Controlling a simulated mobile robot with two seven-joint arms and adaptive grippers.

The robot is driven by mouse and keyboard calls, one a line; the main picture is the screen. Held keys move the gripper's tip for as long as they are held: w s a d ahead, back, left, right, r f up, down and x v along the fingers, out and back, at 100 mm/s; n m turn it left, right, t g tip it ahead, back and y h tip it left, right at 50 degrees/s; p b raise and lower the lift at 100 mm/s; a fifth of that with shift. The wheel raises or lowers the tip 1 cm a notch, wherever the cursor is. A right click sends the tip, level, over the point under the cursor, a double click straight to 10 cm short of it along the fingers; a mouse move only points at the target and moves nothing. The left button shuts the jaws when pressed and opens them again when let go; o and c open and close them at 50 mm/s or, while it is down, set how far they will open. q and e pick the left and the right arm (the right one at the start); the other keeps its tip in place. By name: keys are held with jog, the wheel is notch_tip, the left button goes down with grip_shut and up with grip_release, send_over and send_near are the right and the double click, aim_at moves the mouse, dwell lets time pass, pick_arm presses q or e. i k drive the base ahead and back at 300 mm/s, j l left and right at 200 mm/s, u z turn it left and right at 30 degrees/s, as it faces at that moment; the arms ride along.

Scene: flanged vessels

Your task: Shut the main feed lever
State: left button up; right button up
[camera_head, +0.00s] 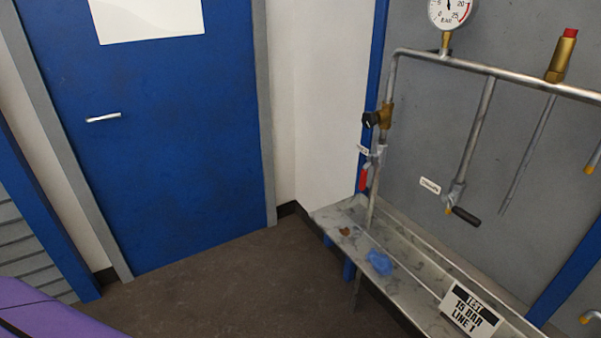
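A red lever (363,178) hangs down beside the vertical pipe at the left end of the pipework. It lies roughly along the pipe, on a valve (377,155) with a small white tag (362,150) too small to read. A second lever with a black handle (466,215) sits at the bottom of a middle branch pipe and slants down to the right. Its white tag (430,186) is also not clearly readable. I cannot tell from the tags which lever is the main feed. Neither of my grippers is in view.
Above the red lever is a brass fitting with a black knob (370,119). A pressure gauge (447,12) and a red-capped brass valve (562,55) top the pipe. A metal tray (425,283) below holds a blue cloth (380,262). Floor (235,290) before the blue door (150,130) is clear.

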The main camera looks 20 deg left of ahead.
aim_at(363, 173)
jog(key=u, duration=0.4)
jog(key=i+z, duration=0.1)
jog(key=i, duration=0.35)
jog(key=i+j, duration=0.2)
jog(key=i+j+z, duration=0.1)
jog(key=j, duration=0.35)
jog(key=i+j+z, duration=0.1)
jog(key=i+j, duration=0.2)
